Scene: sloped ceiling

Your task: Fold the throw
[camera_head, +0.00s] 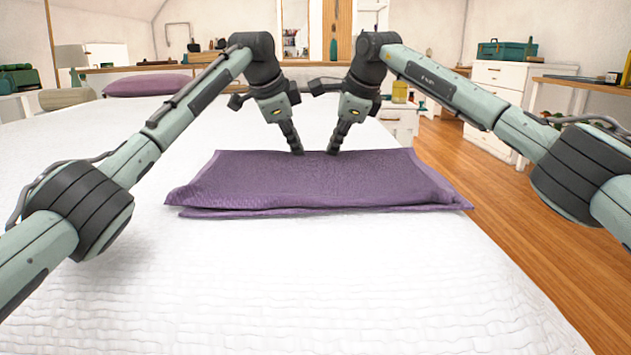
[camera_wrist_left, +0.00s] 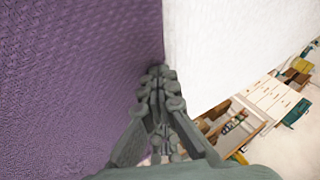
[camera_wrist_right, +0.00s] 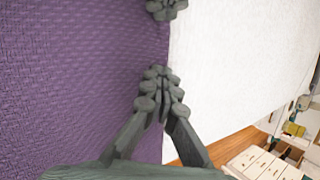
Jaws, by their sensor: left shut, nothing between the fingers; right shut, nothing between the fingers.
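The purple throw (camera_head: 310,182) lies folded in a wide flat bundle across the white bed, with layered edges along its near side. My left gripper (camera_head: 298,152) is shut and empty, pointing down at the throw's far edge near its middle. My right gripper (camera_head: 332,152) is shut and empty just to the right of it, at the same edge. In the left wrist view the shut fingers (camera_wrist_left: 160,75) are over the border between throw (camera_wrist_left: 75,80) and bed. In the right wrist view the shut fingers (camera_wrist_right: 158,75) are at that border too. Whether the fingertips touch the cloth is unclear.
The white bed (camera_head: 280,285) is clear in front of the throw and to its left. A purple cushion (camera_head: 147,86) lies at the bed's far left. Wooden floor (camera_head: 520,220) runs along the right side, with white drawers (camera_head: 495,85) beyond.

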